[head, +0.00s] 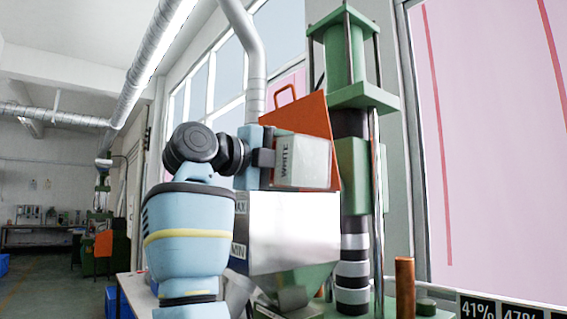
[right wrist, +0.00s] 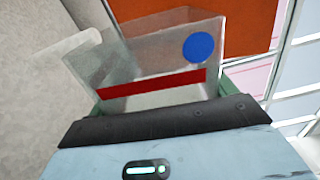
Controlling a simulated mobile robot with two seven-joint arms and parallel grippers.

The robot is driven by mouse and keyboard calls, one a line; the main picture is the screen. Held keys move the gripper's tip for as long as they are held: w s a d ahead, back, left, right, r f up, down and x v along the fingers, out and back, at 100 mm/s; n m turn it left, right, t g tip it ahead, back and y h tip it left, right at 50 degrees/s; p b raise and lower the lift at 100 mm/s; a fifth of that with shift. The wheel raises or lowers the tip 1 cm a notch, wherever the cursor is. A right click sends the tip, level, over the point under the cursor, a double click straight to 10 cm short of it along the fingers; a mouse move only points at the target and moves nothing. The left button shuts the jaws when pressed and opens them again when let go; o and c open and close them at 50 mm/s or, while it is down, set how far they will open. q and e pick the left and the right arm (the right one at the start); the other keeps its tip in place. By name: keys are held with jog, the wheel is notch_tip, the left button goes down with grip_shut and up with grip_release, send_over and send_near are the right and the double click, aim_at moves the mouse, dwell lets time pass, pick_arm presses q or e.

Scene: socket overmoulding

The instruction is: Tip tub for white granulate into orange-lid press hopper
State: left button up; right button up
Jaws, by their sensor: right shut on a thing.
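The translucent tub (head: 302,161) shows in the head view with its WHITE lettering running sideways, so it looks tipped on its side. It is over the press hopper (head: 292,222), a grey metal bin with MAX and MIN marks. The hopper's orange lid (head: 305,116) stands open behind the tub. My right gripper (head: 263,158) is shut on the tub. In the right wrist view the tub (right wrist: 150,58) shows clear walls, a red band and a blue dot, beyond the dark gripper edge (right wrist: 165,120). I cannot make out any granulate. My left gripper is not in view.
The green press column (head: 345,60) stands close to the right of the hopper. A grey duct (head: 253,65) comes down behind it. An orange post (head: 405,285) and percentage displays (head: 500,307) are at the lower right. Open floor (head: 45,290) lies at the left.

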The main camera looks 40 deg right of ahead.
jog(key=shift+s+d, duration=0.1)
jog(key=shift+d, duration=0.25)
jog(key=shift+s+a+r, duration=0.2)
jog(key=shift+r, duration=0.15)
jog(key=shift+s+d+r+n, duration=0.1)
jog(key=shift+s+r+n, duration=0.1)
jog(key=shift+r+n, duration=0.15)
dwell(0.6)
jog(key=shift+w+a+r+n, duration=0.15)
jog(key=shift+a+r+n, duration=0.05)
jog(key=shift+r+n, duration=0.2)
dwell(0.8)
jog(key=shift+f, duration=0.1)
jog(key=shift+s+a+f+m, duration=0.1)
jog(key=shift+s+f+m, duration=0.2)
jog(key=shift+m, duration=0.35)
jog(key=shift+s+a+f+m, duration=0.1)
jog(key=shift+s+f+m, duration=0.15)
jog(key=shift+m, duration=0.35)
